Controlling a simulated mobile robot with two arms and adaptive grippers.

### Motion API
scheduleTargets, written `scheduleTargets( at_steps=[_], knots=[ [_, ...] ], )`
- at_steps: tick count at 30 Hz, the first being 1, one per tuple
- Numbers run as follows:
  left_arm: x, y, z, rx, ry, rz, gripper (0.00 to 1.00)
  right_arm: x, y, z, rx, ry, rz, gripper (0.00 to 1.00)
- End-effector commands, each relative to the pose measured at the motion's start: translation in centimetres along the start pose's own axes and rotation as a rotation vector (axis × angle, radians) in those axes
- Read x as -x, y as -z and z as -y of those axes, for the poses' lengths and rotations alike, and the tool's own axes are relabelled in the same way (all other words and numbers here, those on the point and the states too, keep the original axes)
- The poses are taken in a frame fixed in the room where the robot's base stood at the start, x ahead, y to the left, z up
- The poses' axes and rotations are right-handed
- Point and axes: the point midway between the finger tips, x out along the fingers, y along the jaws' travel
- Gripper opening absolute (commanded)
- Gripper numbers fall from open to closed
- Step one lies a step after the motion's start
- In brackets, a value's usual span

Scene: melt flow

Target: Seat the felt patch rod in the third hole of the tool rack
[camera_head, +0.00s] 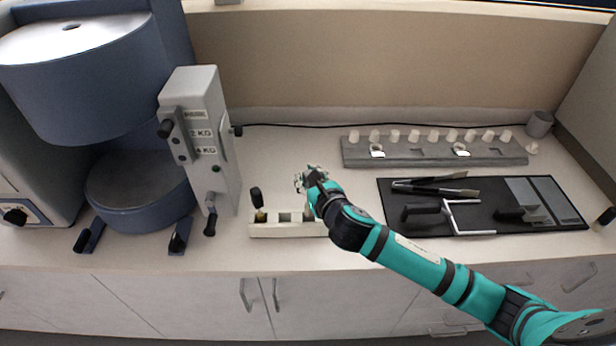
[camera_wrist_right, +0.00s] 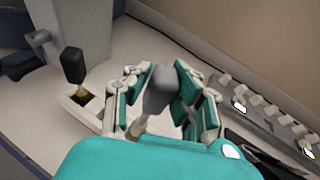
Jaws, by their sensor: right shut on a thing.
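The tool rack (camera_head: 285,231) is a low white block with square holes on the bench. A black-handled tool (camera_head: 257,199) stands in its leftmost hole; the tool also shows in the wrist view (camera_wrist_right: 74,70). The hole beside it looks empty. My right gripper (camera_head: 308,182) is over the right part of the rack. In the wrist view the right gripper (camera_wrist_right: 160,88) is shut on the felt patch rod (camera_wrist_right: 158,92), by its dark grey handle. The rod's paler lower end points down toward the rack. My gripper hides its tip and the hole below. My left gripper is out of view.
The blue machine (camera_head: 75,75) and its grey weight unit (camera_head: 202,135) stand left of the rack. A black mat (camera_head: 400,222) with tools lies right. A long grey rack (camera_head: 400,156) with several white pegs is behind.

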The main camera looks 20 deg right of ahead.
Motion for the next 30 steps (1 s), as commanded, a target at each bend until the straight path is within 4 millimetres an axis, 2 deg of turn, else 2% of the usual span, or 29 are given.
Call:
scheduleTargets(
  at_steps=[15,30],
  knots=[
    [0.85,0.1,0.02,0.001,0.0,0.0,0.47,0.02,-0.12,0.01,0.0,0.004,0.0,0.0],
    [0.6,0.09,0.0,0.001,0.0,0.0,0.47,-0.1,0.25,-0.01,-0.001,0.004,0.0,0.0]
  ],
)
